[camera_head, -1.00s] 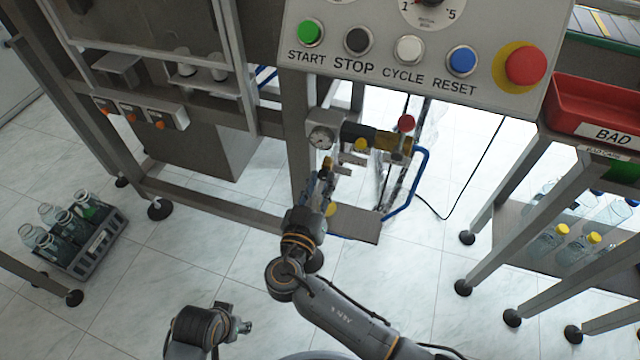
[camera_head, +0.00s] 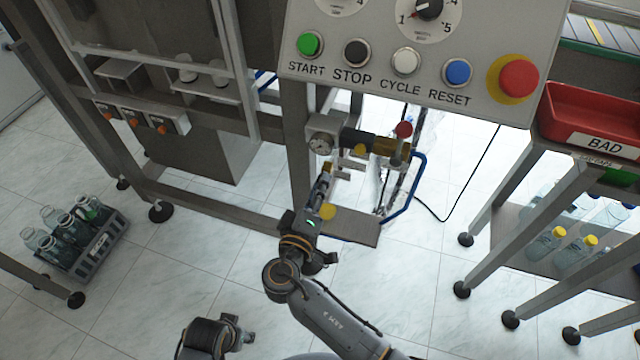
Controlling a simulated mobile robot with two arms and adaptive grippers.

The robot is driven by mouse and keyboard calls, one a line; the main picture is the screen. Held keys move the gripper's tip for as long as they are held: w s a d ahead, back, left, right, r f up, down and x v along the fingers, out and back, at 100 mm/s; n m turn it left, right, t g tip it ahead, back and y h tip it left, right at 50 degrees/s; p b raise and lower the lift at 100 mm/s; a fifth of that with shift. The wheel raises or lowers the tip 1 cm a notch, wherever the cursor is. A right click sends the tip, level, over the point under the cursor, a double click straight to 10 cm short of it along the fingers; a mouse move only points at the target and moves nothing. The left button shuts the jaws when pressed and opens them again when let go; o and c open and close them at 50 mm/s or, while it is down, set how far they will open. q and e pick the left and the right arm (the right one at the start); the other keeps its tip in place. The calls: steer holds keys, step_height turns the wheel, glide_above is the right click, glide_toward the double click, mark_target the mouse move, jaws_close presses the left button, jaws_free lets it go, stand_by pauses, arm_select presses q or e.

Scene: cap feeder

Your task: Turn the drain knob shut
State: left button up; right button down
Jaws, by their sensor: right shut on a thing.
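My right gripper (camera_head: 325,172) reaches up from below to the underside of the air unit (camera_head: 352,137), left of its middle. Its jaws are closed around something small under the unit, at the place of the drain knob. The fingers cover the knob, so its shape and turn position cannot be told. A round gauge (camera_head: 321,144) sits just above the fingertips.
A blue hose (camera_head: 416,185) loops right of the unit, near a red knob (camera_head: 404,129). The button panel (camera_head: 420,85) overhangs above. A grey plate (camera_head: 352,230) lies below. A bottle crate (camera_head: 75,240) stands at left, a red BAD bin (camera_head: 590,115) at right.

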arm_select(q)
steer(key=shift+s+a+f+p, duration=0.1)
steer(key=shift+s+f+p, duration=0.25)
steer(key=shift+f, duration=0.6)
steer(key=shift+s+f+p, duration=0.15)
steer(key=shift+s+f, duration=0.3)
steer(key=shift+f, duration=0.5)
arm_select(e)
steer(key=shift+n, duration=1.6)
steer(key=c, duration=1.1)
jaws_free()
steer(key=shift+c, duration=0.2)
steer(key=shift+s, duration=0.1)
steer(key=v, duration=1.2)
steer(key=shift+a, duration=0.15)
